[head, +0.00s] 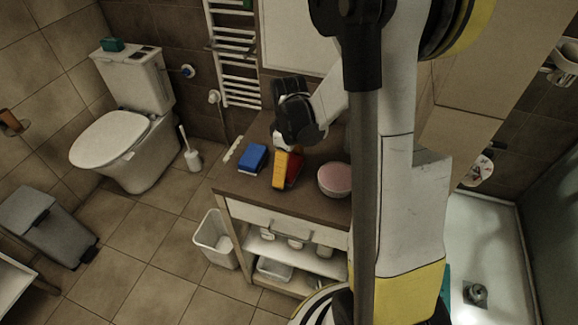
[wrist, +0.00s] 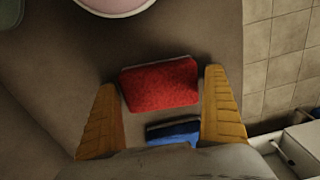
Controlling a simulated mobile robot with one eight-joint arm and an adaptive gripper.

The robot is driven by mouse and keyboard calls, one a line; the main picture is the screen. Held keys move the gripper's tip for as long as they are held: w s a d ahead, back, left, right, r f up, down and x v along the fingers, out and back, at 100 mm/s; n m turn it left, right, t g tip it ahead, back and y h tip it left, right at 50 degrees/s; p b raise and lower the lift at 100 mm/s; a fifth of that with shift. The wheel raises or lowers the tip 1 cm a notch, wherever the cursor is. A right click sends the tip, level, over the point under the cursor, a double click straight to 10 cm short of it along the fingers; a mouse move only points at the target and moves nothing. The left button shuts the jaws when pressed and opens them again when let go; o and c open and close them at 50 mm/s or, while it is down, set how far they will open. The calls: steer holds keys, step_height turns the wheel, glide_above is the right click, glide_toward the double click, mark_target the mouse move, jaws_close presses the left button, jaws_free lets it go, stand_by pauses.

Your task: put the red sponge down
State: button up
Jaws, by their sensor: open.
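The red sponge (wrist: 160,85) appears to lie on the brown countertop (wrist: 200,30). In the wrist view it sits between the tips of my gripper (wrist: 160,78), with a narrow gap to each orange finger. My gripper is open and points down at the counter. In the head view the red sponge (head: 296,168) shows partly, with an orange finger of my gripper (head: 284,169) in front of it. I cannot tell exactly how far the fingertips are above the counter.
A blue sponge (head: 253,158) lies on the counter to the left; it also shows in the wrist view (wrist: 172,131). A pink-topped round bowl (head: 334,180) stands to the right. A white bin (head: 213,240) stands on the floor beside the cabinet. Bare counter surrounds the red sponge.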

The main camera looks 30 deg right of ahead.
step_height(320, 180, up, 11)
steer(key=p, duration=0.5)
steer(key=shift+a, duration=0.15)
steer(key=s+a+r+m+t, duration=0.6)
steer(key=s+a+r, duration=0.5)
steer(key=a, duration=0.2)
steer(key=shift+r+t, duration=0.4)
steer(key=shift+t, duration=0.2)
steer(key=shift+w+a+f, duration=0.1)
steer(key=shift+f+b, duration=0.4)
steer(key=shift+b, duration=0.05)
